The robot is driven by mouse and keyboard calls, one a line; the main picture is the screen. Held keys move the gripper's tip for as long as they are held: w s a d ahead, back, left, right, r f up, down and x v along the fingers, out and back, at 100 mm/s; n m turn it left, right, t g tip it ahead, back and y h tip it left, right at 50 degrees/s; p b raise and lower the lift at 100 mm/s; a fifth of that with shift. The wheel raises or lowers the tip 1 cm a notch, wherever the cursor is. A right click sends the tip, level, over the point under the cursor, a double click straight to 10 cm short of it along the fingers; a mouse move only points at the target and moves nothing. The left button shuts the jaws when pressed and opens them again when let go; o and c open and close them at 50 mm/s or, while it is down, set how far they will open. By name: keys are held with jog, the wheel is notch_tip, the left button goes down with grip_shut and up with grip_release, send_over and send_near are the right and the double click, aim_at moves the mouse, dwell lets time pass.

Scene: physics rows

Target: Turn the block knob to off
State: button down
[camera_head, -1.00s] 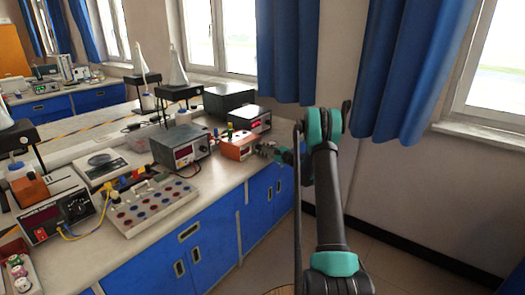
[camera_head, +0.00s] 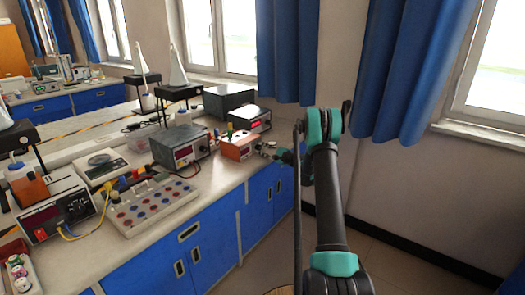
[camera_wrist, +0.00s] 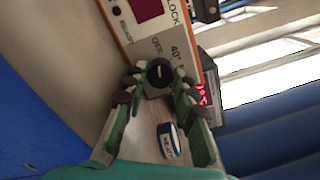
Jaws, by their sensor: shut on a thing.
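The block is an orange box (camera_head: 238,147) on the bench near its right end, and its labelled front panel (camera_wrist: 178,33) fills the upper middle of the wrist view. A round black knob (camera_wrist: 159,73) with a light pointer line sits on the panel. My gripper (camera_wrist: 155,80) is at the panel with its fingertips on either side of the knob, shut on it. In the head view my gripper (camera_head: 268,151) is small, just right of the orange box. The knob is not discernible in the head view.
A small blue and white object (camera_wrist: 168,141) lies between my fingers' lower parts, below the knob. Power supplies (camera_head: 181,148) stand left of and behind the box. A dark device with a red display (camera_wrist: 205,95) is close on the right.

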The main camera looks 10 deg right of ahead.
jog(key=c, duration=1.2)
grip_release()
jog(key=shift+m, duration=0.3)
